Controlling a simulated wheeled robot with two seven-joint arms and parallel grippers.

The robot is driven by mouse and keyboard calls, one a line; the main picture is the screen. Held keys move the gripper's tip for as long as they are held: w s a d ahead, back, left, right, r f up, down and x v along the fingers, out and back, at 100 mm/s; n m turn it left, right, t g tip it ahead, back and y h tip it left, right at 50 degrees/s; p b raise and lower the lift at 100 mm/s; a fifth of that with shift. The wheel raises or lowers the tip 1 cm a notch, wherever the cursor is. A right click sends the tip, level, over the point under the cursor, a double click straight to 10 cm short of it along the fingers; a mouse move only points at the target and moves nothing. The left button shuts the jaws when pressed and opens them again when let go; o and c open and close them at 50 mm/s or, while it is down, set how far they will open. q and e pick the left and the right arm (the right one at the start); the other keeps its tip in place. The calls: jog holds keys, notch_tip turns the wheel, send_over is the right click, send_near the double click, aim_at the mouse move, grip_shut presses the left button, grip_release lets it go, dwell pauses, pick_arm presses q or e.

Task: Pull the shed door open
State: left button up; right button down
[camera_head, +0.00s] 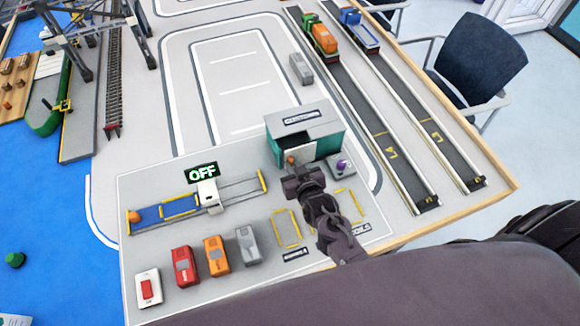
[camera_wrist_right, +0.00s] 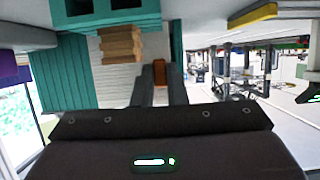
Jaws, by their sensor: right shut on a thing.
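The teal shed (camera_head: 328,146) with a grey roof stands at the right of the grey board in the head view. In the right wrist view its teal ribbed wall (camera_wrist_right: 60,75) fills the left, beside a pale slatted panel that seems to be the door (camera_wrist_right: 112,82). My right gripper (camera_head: 291,166) is at the shed's front. In the right wrist view its fingers (camera_wrist_right: 159,84) are shut on a small orange-brown handle (camera_wrist_right: 159,70). How far the door stands open is unclear. My left gripper is not in view.
A purple-topped control (camera_head: 342,165) stands close right of the shed.

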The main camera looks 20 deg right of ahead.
aim_at(314, 152)
jog(key=d, duration=0.8)
jog(key=shift+w+d, duration=0.1)
jog(key=c, duration=1.4)
grip_release()
jog(key=shift+c, duration=0.2)
jog(key=shift+v, duration=3.9)
